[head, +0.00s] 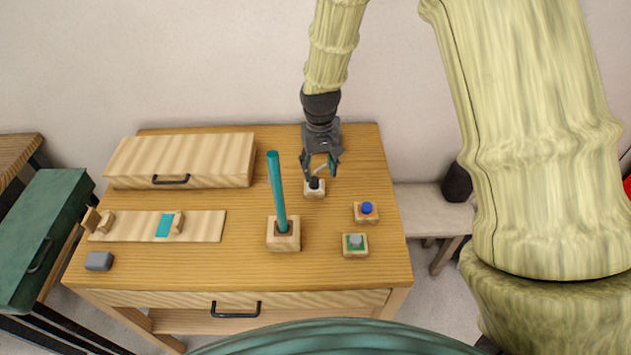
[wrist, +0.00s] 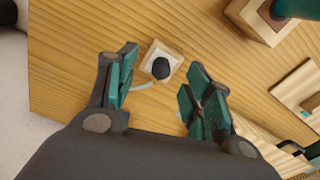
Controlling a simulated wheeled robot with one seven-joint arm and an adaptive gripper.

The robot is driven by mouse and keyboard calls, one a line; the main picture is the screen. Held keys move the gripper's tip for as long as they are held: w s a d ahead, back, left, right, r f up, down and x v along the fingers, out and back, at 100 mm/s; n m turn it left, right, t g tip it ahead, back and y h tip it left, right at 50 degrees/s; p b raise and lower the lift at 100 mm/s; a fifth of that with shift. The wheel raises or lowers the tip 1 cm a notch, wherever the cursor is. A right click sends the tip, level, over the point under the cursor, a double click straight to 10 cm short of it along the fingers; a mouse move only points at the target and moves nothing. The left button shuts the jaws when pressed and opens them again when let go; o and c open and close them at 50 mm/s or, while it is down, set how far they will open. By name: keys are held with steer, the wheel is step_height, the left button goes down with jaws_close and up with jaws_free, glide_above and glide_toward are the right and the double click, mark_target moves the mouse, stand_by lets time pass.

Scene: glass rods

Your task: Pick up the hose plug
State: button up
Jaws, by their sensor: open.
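A small black plug (head: 314,183) sits on a white-topped wooden block (head: 315,193) near the back right of the table. I cannot tell for certain that it is the hose plug. My gripper (head: 322,175) points down just above it, fingers open and empty. In the wrist view the black plug (wrist: 161,68) lies ahead between the two teal-padded fingers (wrist: 160,85), apart from both. A thin pale strip (wrist: 145,85) runs beside it towards the left finger. A blue knob (head: 367,207) and a grey knob (head: 355,241) stand on similar blocks nearer the front right.
A tall teal rod (head: 277,190) stands upright in a wooden block (head: 284,242) left of my gripper. The table's front middle is clear.

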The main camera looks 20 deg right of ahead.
mark_target(314, 179)
steer(key=w+f, duration=0.3)
steer(key=shift+a, duration=0.2)
steer(key=shift+w+f+p, duration=0.1)
steer(key=shift+f+p, duration=0.1)
steer(key=shift+p, duration=0.25)
steer(key=shift+s+f, duration=0.2)
steer(key=shift+f, duration=0.05)
steer(key=shift+s+a+f+p, duration=0.15)
steer(key=shift+s+f+p, duration=0.25)
steer(key=shift+s+p, duration=0.25)
steer(key=shift+w+f, duration=0.3)
steer(key=shift+f, duration=0.4)
steer(key=shift+w+f, duration=0.3)
steer(key=shift+f, duration=0.4)
steer(key=shift+s+r, duration=0.25)
steer(key=shift+s, duration=0.05)
steer(key=shift+w+f, duration=0.2)
steer(key=c, duration=1.1)
steer(key=shift+s+r, duration=0.15)
